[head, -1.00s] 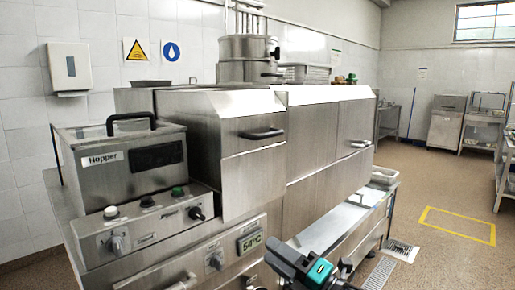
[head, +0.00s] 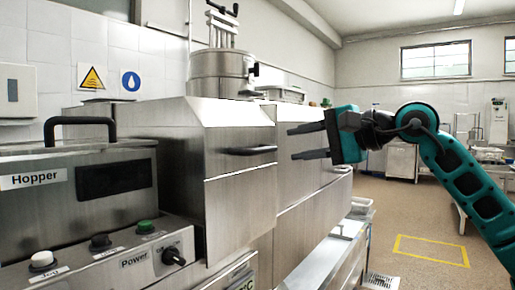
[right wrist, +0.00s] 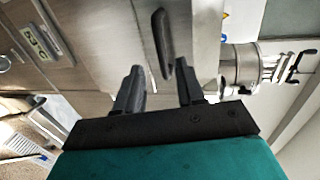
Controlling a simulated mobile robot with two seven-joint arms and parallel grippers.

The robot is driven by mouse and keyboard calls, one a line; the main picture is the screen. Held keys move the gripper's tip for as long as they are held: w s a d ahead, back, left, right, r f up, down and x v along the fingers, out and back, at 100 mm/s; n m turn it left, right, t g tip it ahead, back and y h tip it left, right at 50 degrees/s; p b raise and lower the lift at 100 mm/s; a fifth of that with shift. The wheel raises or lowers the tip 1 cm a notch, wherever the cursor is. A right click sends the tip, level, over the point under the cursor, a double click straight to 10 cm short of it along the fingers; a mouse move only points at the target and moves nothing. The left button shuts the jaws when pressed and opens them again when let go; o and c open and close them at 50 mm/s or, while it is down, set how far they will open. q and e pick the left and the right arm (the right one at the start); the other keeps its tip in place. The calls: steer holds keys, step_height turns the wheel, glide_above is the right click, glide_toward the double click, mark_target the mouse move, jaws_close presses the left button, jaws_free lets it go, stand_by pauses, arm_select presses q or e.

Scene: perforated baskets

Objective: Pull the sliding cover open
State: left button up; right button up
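A steel front cover (head: 240,125) with a horizontal black bar handle (head: 250,150) is on the machine in the middle of the head view; I take it to be the sliding cover, and no gap shows along it. My right gripper (head: 296,143) is open and empty to the right of the handle, its two fingers pointing at it, one above the other. In the right wrist view the handle (right wrist: 162,42) lies ahead of and between the open fingertips (right wrist: 158,75), apart from them. My left gripper is not in view.
A hopper box (head: 75,190) with a top handle and a panel of knobs (head: 125,245) stand at the left. A second steel section with its own handle (head: 343,168) is behind my gripper. A round steel pot (head: 221,75) sits on top. Open floor (head: 400,225) lies at the right.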

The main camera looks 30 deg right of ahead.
mark_target(261, 150)
steer(key=p+x, duration=0.2)
steer(key=x, duration=0.7)
steer(key=shift+w+a+r, duration=0.1)
steer(key=shift+w+a, duration=0.25)
steer(key=shift+w, duration=0.35)
steer(key=shift+c, duration=0.3)
jaws_close()
